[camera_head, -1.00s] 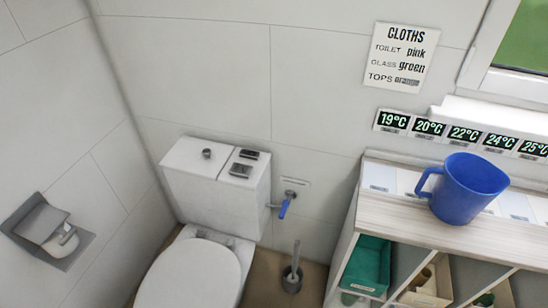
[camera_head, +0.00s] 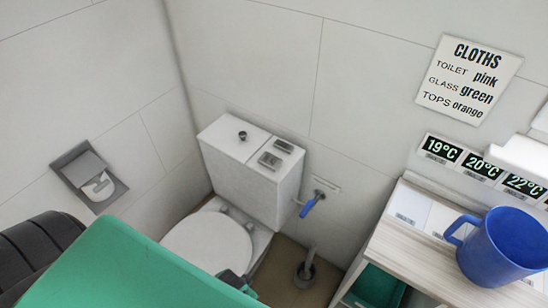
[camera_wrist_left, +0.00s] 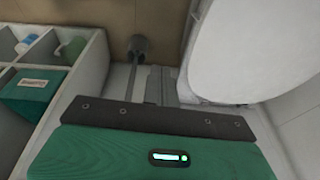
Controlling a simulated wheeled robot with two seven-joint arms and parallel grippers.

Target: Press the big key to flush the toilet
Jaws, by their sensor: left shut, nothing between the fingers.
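The toilet cistern (camera_head: 255,185) stands against the back wall. Its lid carries two rectangular keys: the larger key (camera_head: 270,160) is nearer the front, and the smaller key (camera_head: 284,145) is behind it. A round knob (camera_head: 242,135) sits further left on the lid. The toilet's white seat cover (camera_head: 208,245) is down. My left gripper (camera_wrist_left: 162,72) is shut and empty in the left wrist view, with the white toilet lid to its right. The cistern keys are out of that view. My right gripper is out of view.
A shelf unit (camera_head: 395,245) with a blue jug (camera_head: 497,245) stands at the right. A blue-handled valve (camera_head: 312,203) is beside the cistern. A toilet brush (camera_head: 305,270) stands on the floor, and a paper holder (camera_head: 90,178) is on the left wall.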

